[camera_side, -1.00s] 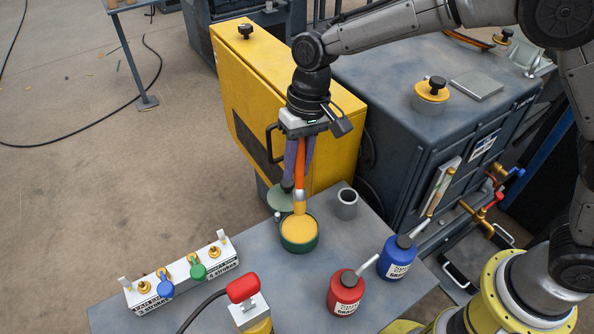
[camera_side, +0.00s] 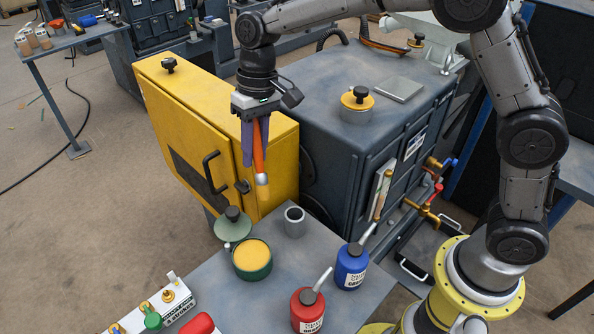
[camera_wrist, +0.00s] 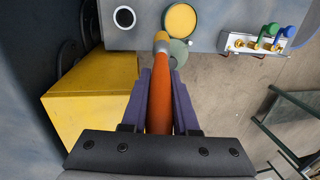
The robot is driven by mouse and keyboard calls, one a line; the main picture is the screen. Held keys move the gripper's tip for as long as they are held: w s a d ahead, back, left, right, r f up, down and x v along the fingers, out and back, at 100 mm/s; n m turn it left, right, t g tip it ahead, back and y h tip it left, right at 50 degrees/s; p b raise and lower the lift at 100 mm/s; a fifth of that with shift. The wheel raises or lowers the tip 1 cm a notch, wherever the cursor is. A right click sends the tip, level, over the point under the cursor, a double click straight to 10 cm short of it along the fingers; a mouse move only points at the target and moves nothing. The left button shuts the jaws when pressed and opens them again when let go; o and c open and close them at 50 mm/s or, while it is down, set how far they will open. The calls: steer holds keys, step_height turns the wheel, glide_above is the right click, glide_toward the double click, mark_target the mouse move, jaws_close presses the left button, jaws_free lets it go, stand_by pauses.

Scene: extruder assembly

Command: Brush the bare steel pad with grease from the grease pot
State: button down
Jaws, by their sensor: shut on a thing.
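My gripper (camera_side: 256,140), with purple fingers, is shut on the orange handle of a brush (camera_side: 258,160). The brush hangs bristles down, with a yellowish tip, in the air above the grey table. In the wrist view the brush (camera_wrist: 160,100) points away between the fingers. The green grease pot (camera_side: 252,268), full of yellow grease, stands open below the brush, which is clear of it. The pot also shows in the wrist view (camera_wrist: 180,20). A bare grey flat pad (camera_side: 398,88), seemingly the steel pad, lies on top of the dark machine housing to the right of my gripper.
The pot's lid (camera_side: 232,226) lies behind the pot, and a grey cup (camera_side: 294,222) stands beside it. Red (camera_side: 308,312) and blue (camera_side: 351,268) oil cans stand at right. A yellow cabinet (camera_side: 215,135) stands close by. A yellow-rimmed knobbed cap (camera_side: 357,102) sits near the pad.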

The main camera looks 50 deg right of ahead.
steer(key=s+d+r, duration=0.1)
steer(key=d+r, duration=0.7)
steer(key=d, duration=0.5)
steer(key=s+d+r, duration=0.1)
steer(key=d+r, duration=0.8)
steer(key=d, duration=0.3)
steer(key=s+d+f+m, duration=0.2)
steer(key=s+d+m, duration=0.15)
steer(key=d, duration=0.55)
steer(key=s+d+f+m+t, duration=0.1)
steer(key=s+d+f+m, duration=0.15)
steer(key=s+d, duration=0.4)
steer(key=s+d+f+m, duration=0.2)
steer(key=s+d+f, duration=0.1)
steer(key=d, duration=0.7)
steer(key=w+a+r+n+t+h, duration=0.2)
steer(key=w+a+r+n, duration=0.65)
steer(key=a+r, duration=0.3)
steer(key=shift+t, duration=0.3)
steer(key=shift+s+x, duration=0.2)
steer(key=shift+x, duration=1.1)
steer(key=shift+s+x, duration=0.2)
steer(key=shift+x, duration=1.15)
steer(key=shift+f, duration=0.1)
